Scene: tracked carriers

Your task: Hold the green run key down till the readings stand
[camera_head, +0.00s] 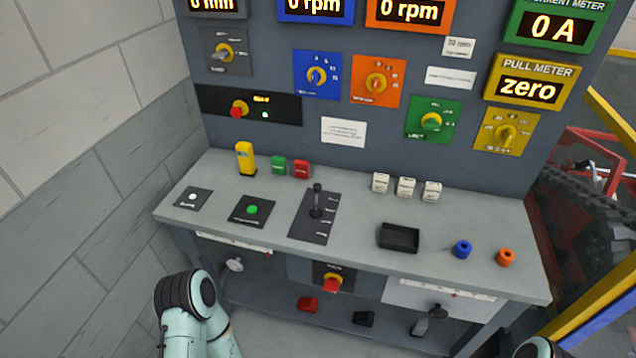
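A round green key (252,209) sits on a black plate on the left part of the console desk (365,215); nothing touches it. The plate's lettering is too small to read. The meters above read 0 mm (212,4), 0 rpm on the blue one (314,6), 0 rpm on the orange one (410,11), 0 A on the green current meter (553,28) and "zero" on the yellow pull meter (528,89). Part of my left arm shows at the bottom left and a bit of my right arm at the bottom right. Neither gripper is in view.
A black lever (316,205) stands right of the green key, and a white button plate (193,197) lies left. A yellow block (245,158), green and red blocks, white blocks (406,187), a black tray (398,237) and blue and orange knobs stand around.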

